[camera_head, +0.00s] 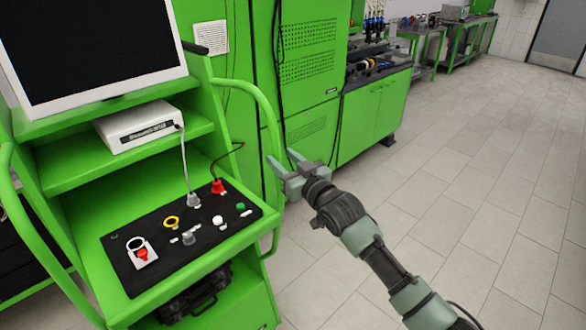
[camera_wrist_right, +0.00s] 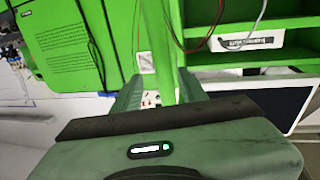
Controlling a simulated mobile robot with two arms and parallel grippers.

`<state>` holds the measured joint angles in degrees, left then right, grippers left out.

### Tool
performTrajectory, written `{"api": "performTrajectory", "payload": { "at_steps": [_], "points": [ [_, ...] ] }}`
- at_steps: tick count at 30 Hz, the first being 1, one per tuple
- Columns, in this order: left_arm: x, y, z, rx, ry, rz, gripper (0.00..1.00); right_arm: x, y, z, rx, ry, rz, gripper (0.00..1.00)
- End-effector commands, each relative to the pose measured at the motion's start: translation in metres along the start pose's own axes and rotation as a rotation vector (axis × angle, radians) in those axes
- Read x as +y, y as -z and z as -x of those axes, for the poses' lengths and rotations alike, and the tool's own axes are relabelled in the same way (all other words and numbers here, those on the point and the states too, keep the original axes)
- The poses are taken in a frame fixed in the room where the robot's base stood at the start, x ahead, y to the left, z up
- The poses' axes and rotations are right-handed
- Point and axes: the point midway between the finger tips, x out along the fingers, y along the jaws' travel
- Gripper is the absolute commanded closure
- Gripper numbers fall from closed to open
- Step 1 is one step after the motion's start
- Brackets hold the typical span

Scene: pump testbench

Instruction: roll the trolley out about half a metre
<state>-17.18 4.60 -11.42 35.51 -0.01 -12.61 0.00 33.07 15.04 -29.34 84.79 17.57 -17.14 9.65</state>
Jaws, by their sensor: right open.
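The green trolley (camera_head: 62,165) stands at the left in the head view, with a screen, a white box on a shelf and a black control panel. Its tubular right handle (camera_head: 262,103) curves down along its right side. My right gripper (camera_head: 281,160) is at this handle, with its fingers open and pointing at the tube. In the right wrist view, a green bar, apparently the handle (camera_wrist_right: 156,40), runs between the two spread fingers (camera_wrist_right: 160,90). I cannot tell whether either finger touches it. My left gripper is not in view.
A tall green cabinet (camera_head: 310,45) stands close behind the trolley, with a lower green cabinet (camera_head: 375,120) beside it. Benches (camera_head: 450,35) line the back wall. The tiled floor (camera_head: 470,180) to the right is clear. The trolley's left handle (camera_head: 35,240) is at the left edge.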

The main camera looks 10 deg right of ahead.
Motion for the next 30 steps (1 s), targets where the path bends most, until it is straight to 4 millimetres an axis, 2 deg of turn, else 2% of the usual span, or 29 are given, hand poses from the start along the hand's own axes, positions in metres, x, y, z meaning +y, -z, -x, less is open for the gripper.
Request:
{"api": "performTrajectory", "payload": {
  "at_steps": [6,13,27,30],
  "points": [
    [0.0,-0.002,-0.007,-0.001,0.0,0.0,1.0,0.001,-0.001,0.023,0.002,0.0,0.001,0.58],
    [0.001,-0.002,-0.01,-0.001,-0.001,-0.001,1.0,0.002,0.001,0.04,0.004,-0.001,0.001,0.58],
    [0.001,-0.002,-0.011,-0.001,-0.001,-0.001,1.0,0.002,0.002,0.046,0.004,-0.001,0.001,0.58],
    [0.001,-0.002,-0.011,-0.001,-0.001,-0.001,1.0,0.004,-0.005,0.046,-0.006,-0.006,-0.002,0.58]
  ]
}}
